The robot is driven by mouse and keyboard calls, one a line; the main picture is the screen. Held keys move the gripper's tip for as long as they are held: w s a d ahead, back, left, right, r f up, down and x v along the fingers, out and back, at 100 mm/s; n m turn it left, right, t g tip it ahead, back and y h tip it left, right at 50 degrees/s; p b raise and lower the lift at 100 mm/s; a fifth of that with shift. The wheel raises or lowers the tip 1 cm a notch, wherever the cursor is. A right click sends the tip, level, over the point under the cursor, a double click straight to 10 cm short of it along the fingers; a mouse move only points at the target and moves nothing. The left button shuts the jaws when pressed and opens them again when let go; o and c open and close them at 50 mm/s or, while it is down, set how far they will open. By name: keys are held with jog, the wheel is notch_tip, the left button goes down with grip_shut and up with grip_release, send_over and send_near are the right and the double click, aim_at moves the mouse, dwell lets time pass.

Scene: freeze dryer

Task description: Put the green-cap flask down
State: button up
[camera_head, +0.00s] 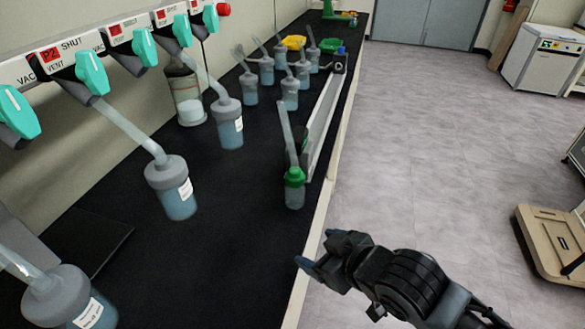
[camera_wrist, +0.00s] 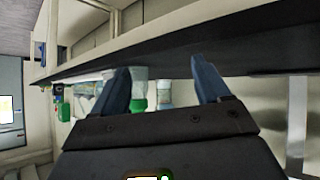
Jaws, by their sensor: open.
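The green-cap flask (camera_head: 294,188) stands upright on the black bench top (camera_head: 220,262), near its right edge, with a grey tube rising from its cap. My gripper (camera_head: 316,252) is in front of the flask and to its lower right, by the bench edge, apart from it. In the wrist view my gripper (camera_wrist: 165,88) has its two blue fingers spread wide with nothing between them in grip. The green cap (camera_wrist: 139,105) shows beyond the fingers, in the gap nearer the left finger. The flask is partly hidden there.
Grey-capped flasks (camera_head: 172,187) hang from the valve manifold (camera_head: 70,50) at the left. Several more flasks (camera_head: 268,72) stand farther back, with a yellow item (camera_head: 293,42) and a green tray (camera_head: 330,45). A long low rail (camera_head: 322,115) lies behind the green-cap flask. Open floor (camera_head: 430,130) lies right.

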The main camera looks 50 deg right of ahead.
aim_at(296, 168)
jog(key=w+d+r+m+g, duration=0.1)
jog(key=w+d, duration=0.1)
jog(key=w+d+r+m+g+p, duration=0.1)
jog(key=w+d+r, duration=0.1)
jog(key=w+d+r+g, duration=0.1)
jog(key=w+d, duration=0.1)
jog(key=w, duration=0.1)
jog(key=shift+r+m+h, duration=0.3)
jog(key=shift+m+h, duration=0.1)
jog(key=w+r+m+g, duration=0.1)
jog(key=r, duration=0.1)
jog(key=w+d+r+g+y+p, duration=0.1)
jog(key=r, duration=0.2)
jog(key=w+d+r+m, duration=0.1)
jog(key=r, duration=0.1)
jog(key=shift+w+d+r+m+g+p, duration=0.25)
jog(key=shift+r+m+g+p, duration=0.05)
jog(key=shift+r+g, duration=0.1)
jog(key=f+b, duration=0.2)
jog(key=w+f+b, duration=0.1)
jog(key=shift+d+f+y, duration=0.1)
jog(key=shift+d+y, duration=0.2)
jog(key=shift+d, duration=0.05)
jog(key=shift+w+x, duration=0.2)
jog(key=shift+x, duration=1.95)
jog(key=shift+a, duration=0.1)
jog(key=shift+c, duration=0.4)
jog(key=c, duration=1.2)
